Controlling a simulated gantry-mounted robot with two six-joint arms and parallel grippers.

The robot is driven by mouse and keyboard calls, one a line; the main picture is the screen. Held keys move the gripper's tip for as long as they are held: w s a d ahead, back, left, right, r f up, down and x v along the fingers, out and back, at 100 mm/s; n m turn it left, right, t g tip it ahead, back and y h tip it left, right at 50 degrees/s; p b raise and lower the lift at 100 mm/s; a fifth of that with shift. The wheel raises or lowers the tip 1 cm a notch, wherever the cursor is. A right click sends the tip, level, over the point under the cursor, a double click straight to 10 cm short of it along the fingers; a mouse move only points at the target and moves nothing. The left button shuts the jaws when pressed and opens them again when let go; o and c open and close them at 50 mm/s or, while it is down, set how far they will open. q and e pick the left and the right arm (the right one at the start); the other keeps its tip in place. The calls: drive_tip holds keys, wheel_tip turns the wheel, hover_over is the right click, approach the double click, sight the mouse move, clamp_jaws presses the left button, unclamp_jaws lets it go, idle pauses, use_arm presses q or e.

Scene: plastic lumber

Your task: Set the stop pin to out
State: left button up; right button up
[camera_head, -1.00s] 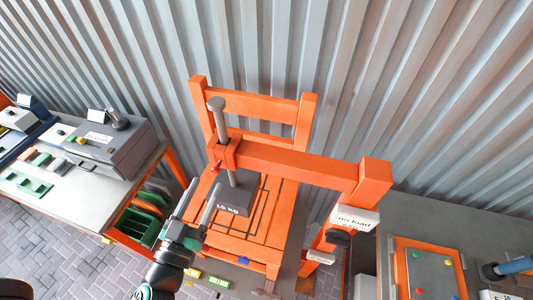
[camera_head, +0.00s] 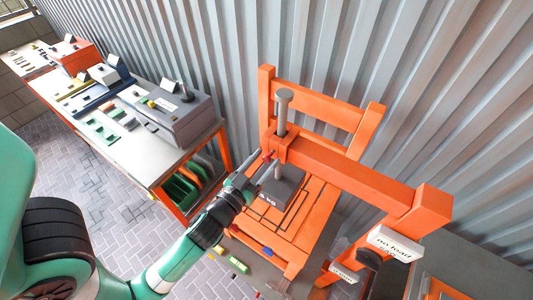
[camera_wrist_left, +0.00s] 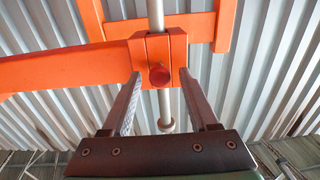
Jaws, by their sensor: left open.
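The stop pin shows as a round red knob (camera_wrist_left: 159,75) on the front of an orange collar (camera_wrist_left: 158,50) in the left wrist view. A grey vertical rod passes through the collar. My left gripper (camera_wrist_left: 158,88) is open, with one finger on each side of the red knob and visible space between them. In the head view, my left gripper (camera_head: 267,160) reaches up to the collar (camera_head: 285,146) on the orange press frame. There the knob is largely hidden by the fingers. My right gripper is not in view.
A grey weight block (camera_head: 284,192) sits below the collar on the orange slatted base. An orange beam (camera_head: 345,176) runs right to a post with a "no load" sign (camera_head: 394,244). A workbench (camera_head: 140,150) with grey boxes and green parts stands left.

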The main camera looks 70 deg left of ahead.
use_arm(q)
drive_tip(key=shift+w+a, duration=0.45)
drive_tip(key=shift+w, duration=0.1)
drive_tip(key=shift+c, duration=0.2)
clamp_jaws()
idle(0.9)
